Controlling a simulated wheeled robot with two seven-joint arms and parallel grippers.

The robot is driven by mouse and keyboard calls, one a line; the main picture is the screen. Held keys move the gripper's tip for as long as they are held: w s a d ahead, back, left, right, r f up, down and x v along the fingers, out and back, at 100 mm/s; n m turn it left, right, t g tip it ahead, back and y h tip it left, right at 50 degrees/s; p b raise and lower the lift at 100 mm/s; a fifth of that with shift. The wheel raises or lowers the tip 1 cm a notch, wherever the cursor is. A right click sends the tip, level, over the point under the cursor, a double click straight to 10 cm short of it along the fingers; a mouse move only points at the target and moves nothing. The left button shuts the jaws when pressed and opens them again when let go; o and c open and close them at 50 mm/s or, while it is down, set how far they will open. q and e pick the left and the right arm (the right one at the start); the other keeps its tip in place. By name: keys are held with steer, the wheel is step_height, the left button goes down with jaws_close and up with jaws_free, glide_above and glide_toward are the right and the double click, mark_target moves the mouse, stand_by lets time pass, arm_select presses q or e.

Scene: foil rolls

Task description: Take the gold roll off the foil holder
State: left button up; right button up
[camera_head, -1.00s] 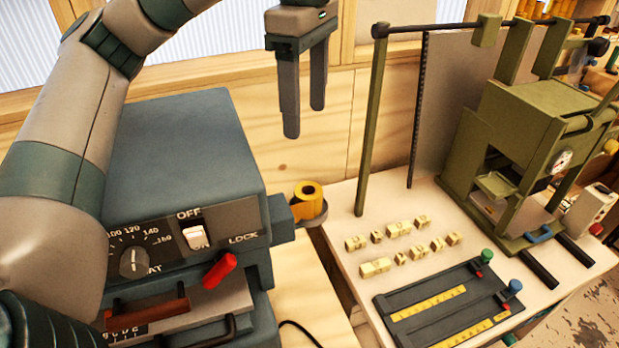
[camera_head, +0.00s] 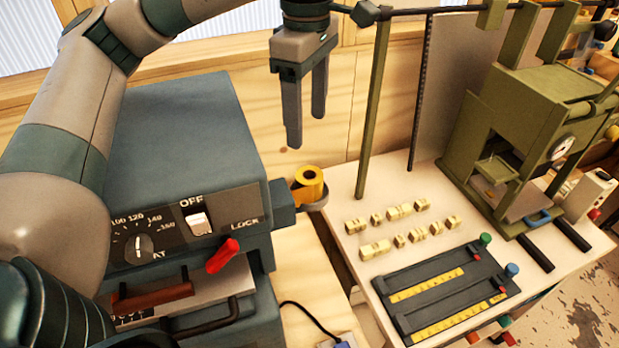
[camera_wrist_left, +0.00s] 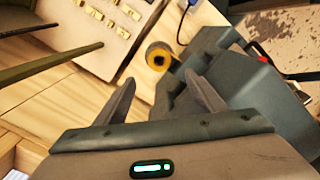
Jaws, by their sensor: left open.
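The gold roll (camera_head: 309,182) stands upright on the foil holder (camera_head: 312,199), a small grey bracket on the right side of the blue-grey machine. My left gripper (camera_head: 306,130) hangs above the roll, fingers pointing down, open and empty, not touching it. In the left wrist view the roll (camera_wrist_left: 158,58) shows end-on with a dark centre, beyond and between the two fingertips (camera_wrist_left: 165,85). Part of the holder is hidden behind the roll. My right gripper is not in view.
The blue-grey machine (camera_head: 175,130) with a dial and red lever stands left of the roll. A green post (camera_head: 372,110) rises to the right. A white table (camera_head: 350,200) carries several brass type blocks, a dark ruled tray (camera_head: 445,290) and a green press (camera_head: 520,130).

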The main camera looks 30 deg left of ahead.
arm_select(q)
steer(key=p, duration=0.2)
glide_above(309, 175)
steer(key=f, duration=0.6)
steer(key=shift+a+f, duration=0.2)
steer(key=shift+f, duration=0.4)
steer(key=shift+p, duration=0.35)
steer(key=shift+d+f+p, duration=0.15)
steer(key=shift+f+p, duration=0.55)
steer(key=shift+p, duration=0.2)
step_height(309, 175, down, 3)
steer(key=shift+r+p, duration=0.1)
steer(key=shift+p, duration=0.75)
steer(key=shift+f, duration=0.5)
